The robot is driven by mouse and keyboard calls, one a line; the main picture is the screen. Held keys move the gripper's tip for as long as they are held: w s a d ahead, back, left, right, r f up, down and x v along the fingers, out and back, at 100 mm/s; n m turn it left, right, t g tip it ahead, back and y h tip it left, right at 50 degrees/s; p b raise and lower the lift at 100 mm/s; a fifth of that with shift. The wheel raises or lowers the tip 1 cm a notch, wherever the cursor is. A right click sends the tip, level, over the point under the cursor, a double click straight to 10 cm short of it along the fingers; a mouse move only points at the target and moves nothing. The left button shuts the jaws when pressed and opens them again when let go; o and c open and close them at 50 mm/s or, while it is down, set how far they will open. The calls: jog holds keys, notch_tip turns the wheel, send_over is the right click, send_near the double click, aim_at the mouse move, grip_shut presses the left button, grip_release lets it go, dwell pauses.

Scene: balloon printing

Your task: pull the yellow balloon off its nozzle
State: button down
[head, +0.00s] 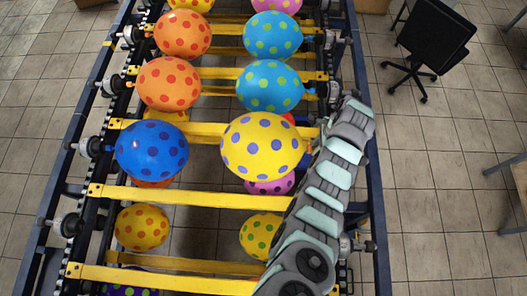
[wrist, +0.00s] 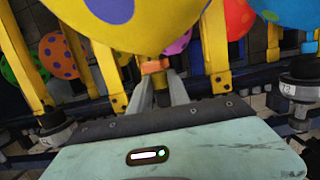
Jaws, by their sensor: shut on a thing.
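The yellow balloon (head: 262,147) with purple dots sits on the right side of the rack, its neck end pointing right toward my arm. In the wrist view the yellow balloon (wrist: 140,22) fills the top, just beyond the fingers. My gripper (wrist: 160,80) is shut at the balloon's neck end, around a small orange piece (wrist: 154,66) beneath the balloon. In the head view my arm covers the nozzle and most of the gripper. I cannot tell whether the neck is still seated on the nozzle.
A blue balloon (head: 151,150) is left of the yellow one, and a cyan balloon (head: 270,86) lies behind it. Yellow crossbars (head: 200,196) span the dark rack frame (head: 372,215). Other balloons hang below. A black chair (head: 434,40) stands on the floor at the right.

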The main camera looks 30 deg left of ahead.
notch_tip(320, 180, up, 3)
jog(key=shift+f+p, duration=0.1)
jog(key=shift+p, duration=0.55)
jog(key=shift+r, duration=2.65)
